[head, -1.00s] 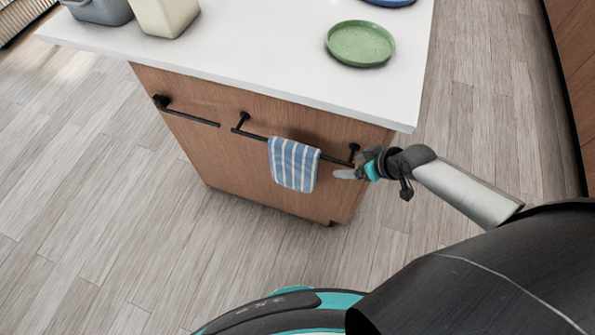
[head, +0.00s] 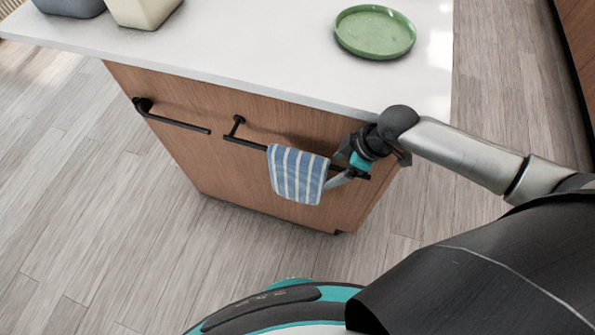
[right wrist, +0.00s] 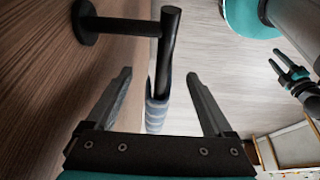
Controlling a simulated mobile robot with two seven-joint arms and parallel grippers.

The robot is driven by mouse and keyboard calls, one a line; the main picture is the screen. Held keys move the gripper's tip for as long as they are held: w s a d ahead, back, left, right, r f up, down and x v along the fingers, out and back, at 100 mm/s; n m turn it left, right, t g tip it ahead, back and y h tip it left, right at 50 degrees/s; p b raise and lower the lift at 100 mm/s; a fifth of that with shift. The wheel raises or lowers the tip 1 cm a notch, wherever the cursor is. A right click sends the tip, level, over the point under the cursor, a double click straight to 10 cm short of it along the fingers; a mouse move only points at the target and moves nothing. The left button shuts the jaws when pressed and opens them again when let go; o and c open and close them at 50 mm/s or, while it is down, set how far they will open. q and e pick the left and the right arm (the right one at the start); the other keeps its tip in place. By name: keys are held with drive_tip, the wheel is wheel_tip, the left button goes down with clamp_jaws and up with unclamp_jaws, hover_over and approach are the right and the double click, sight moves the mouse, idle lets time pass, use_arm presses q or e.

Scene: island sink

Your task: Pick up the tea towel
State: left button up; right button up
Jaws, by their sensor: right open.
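The tea towel (head: 297,175) is blue with white stripes. It hangs folded over a black rail (head: 247,142) on the wooden end of the island. My right gripper (head: 332,172) is open at the towel's right edge in the head view. In the right wrist view, part of the towel (right wrist: 157,115) shows beneath the rail (right wrist: 168,55), between the two spread fingers of my right gripper (right wrist: 159,76). I cannot tell whether a finger touches it.
The white countertop (head: 250,50) overhangs the rail. A green plate (head: 375,32) lies on it near the right edge. A second black rail (head: 172,121) is to the left. A cream container (head: 143,8) stands at the back left. The floor in front is clear.

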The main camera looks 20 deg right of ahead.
sight(303, 155)
drive_tip(key=w+a, duration=0.1)
drive_tip(key=a, duration=0.1)
drive_tip(key=w+a, duration=0.1)
drive_tip(key=shift+w+a+b, duration=0.2)
drive_tip(key=shift+a+b, duration=0.1)
drive_tip(key=shift+a, duration=0.1)
drive_tip(key=shift+w+a, duration=0.15)
drive_tip(key=shift+a, duration=0.1)
drive_tip(key=shift+w+a, duration=0.3)
drive_tip(key=shift+a, duration=0.1)
drive_tip(key=shift+w+a+b, duration=0.35)
drive_tip(key=shift+w+a, duration=0.4)
drive_tip(key=shift+a, duration=0.35)
drive_tip(key=shift+b+x, duration=0.5)
drive_tip(key=shift+x, duration=0.7)
drive_tip(key=shift+w+a+f, duration=0.2)
drive_tip(key=shift+a+f, duration=0.1)
drive_tip(key=shift+f, duration=0.05)
use_arm(q)
drive_tip(key=shift+w+a+f, duration=0.4)
drive_tip(key=shift+a+f, duration=0.2)
drive_tip(key=shift+w+a+f, duration=0.35)
drive_tip(key=shift+a+f, duration=0.2)
drive_tip(key=shift+f, duration=0.05)
drive_tip(key=shift+s+d, duration=0.1)
drive_tip(key=shift+d, duration=0.05)
